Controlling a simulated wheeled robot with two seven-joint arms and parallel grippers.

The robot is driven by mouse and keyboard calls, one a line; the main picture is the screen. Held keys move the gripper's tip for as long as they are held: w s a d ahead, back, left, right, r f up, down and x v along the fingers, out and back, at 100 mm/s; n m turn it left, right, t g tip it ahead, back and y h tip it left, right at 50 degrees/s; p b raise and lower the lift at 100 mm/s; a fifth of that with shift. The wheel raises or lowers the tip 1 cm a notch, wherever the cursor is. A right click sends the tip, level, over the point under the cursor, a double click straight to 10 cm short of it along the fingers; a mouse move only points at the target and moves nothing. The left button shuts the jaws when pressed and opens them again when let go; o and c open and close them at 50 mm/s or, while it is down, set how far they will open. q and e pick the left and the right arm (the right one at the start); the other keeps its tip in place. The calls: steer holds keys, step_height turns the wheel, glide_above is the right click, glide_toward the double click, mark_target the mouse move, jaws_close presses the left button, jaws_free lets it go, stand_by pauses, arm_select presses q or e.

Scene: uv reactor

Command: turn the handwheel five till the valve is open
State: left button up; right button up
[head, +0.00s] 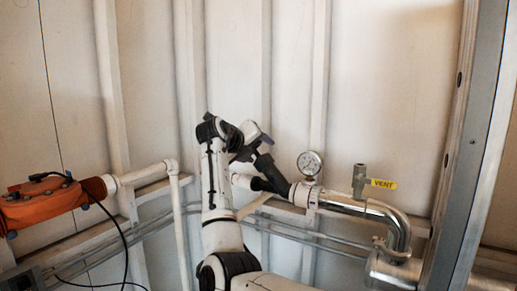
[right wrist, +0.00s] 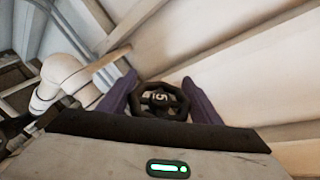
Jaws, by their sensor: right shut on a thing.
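Handwheel five (right wrist: 160,100) is a small black spoked wheel with a pale "5" on its hub, seen in the right wrist view. My right gripper (right wrist: 158,88) has its two purple fingers on either side of the wheel's rim and is shut on it. In the head view my right arm reaches up the middle and bends down to a black slanted valve body (head: 273,175) on the white pipe; the wheel itself is hidden there by the gripper. My left gripper is not in view.
A round pressure gauge (head: 309,163) stands just right of the valve. Further right are a yellow VENT lever (head: 382,184) and a shiny bent pipe (head: 398,232). An orange unit (head: 45,204) with a black cable is at the left. A metal post (head: 478,150) rises at the right.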

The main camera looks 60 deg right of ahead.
steer(key=shift+w+a+n+t+y+p, duration=0.15)
steer(key=shift+w+n+t+y+p, duration=0.1)
steer(key=shift+n+t+y+p, duration=0.4)
steer(key=shift+w+a+n+t+y+p, duration=0.15)
steer(key=shift+n+t+y+p, duration=0.35)
steer(key=shift+y+p, duration=0.4)
steer(key=y+p, duration=0.1)
steer(key=n+t+y+p, duration=0.1)
steer(key=shift+w+a+f+n+t+y+p, duration=0.2)
steer(key=shift+a+n+t+y+p, duration=0.1)
steer(key=shift+y+p, duration=0.1)
steer(key=shift+w+a+f+n+y+p, duration=0.1)
steer(key=shift+a+f+n+y+p, duration=0.1)
steer(key=shift+n+y+p, duration=0.55)
steer(key=y, duration=0.2)
steer(key=t+y, duration=0.1)
steer(key=shift+w+a+f+n, duration=0.1)
steer(key=shift+a+f+n, duration=0.2)
steer(key=shift+a+n, duration=0.1)
steer(key=shift+a+f+n+y, duration=0.1)
steer(key=shift+a+n+y, duration=0.25)
steer(key=shift+y, duration=0.45)
steer(key=shift+a+r+n+y, duration=0.1)
steer(key=shift+a+n+y, duration=0.1)
steer(key=shift+n+y, duration=0.45)
steer(key=shift+a+f+n+y, duration=0.1)
steer(key=shift+a+n+y, duration=0.15)
steer(key=shift+y, duration=0.7)
steer(key=shift+a, duration=0.1)
steer(key=o, duration=1)
